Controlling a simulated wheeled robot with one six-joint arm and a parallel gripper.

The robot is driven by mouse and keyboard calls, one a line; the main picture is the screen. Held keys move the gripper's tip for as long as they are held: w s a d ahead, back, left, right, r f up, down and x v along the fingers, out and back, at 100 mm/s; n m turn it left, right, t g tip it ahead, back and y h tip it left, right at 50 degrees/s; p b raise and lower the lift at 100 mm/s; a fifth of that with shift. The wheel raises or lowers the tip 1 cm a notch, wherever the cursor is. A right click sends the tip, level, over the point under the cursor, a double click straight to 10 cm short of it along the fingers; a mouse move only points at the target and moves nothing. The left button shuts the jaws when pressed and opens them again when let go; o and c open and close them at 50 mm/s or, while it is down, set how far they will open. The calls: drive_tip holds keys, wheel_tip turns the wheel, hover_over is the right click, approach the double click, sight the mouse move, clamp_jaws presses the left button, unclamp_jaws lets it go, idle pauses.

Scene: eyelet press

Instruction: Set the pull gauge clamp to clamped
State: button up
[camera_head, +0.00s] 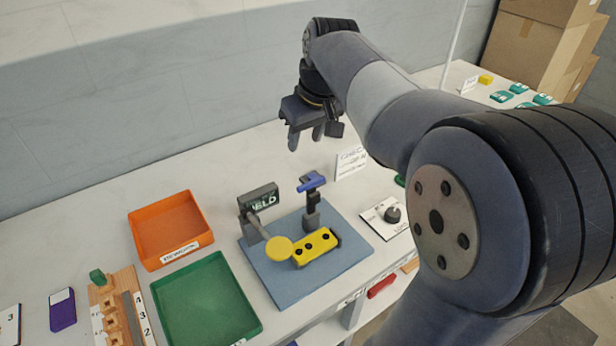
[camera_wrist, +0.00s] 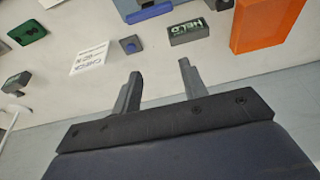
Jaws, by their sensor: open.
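The pull gauge stands on a blue-grey base plate (camera_head: 284,283). A dark post with a blue handle (camera_head: 312,182), which looks like the clamp, rises at the plate's back; the handle lies roughly level on top. In front of it is a yellow block (camera_head: 318,247) with dark holes, beside a yellow disc (camera_head: 279,249). A dark display (camera_head: 259,199), seemingly reading HELD, stands at left and shows in the wrist view (camera_wrist: 201,31). My gripper (camera_head: 305,141) is open and empty, above and behind the clamp, touching nothing. Its two fingers (camera_wrist: 160,75) are apart in the wrist view.
An orange tray (camera_head: 137,234) and a green tray (camera_head: 160,300) stand left of the plate. A dark knob on a white card (camera_head: 379,229) and a white sign (camera_head: 351,162) are to the right. A wall runs behind the table.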

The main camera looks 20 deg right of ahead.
drive_tip(key=shift+w+r, duration=0.1)
drive_tip(key=shift+r, duration=0.05)
drive_tip(key=shift+c, duration=0.7)
drive_tip(key=c, duration=0.5)
drive_tip(key=shift+f, duration=0.25)
clamp_jaws()
hover_over(313, 200)
drive_tip(key=w, duration=0.3)
wheel_tip(313, 200, down, 9)
drive_tip(key=shift+p, duration=0.45)
drive_tip(key=shift+a+b, duration=0.1)
drive_tip(key=shift+b, duration=0.4)
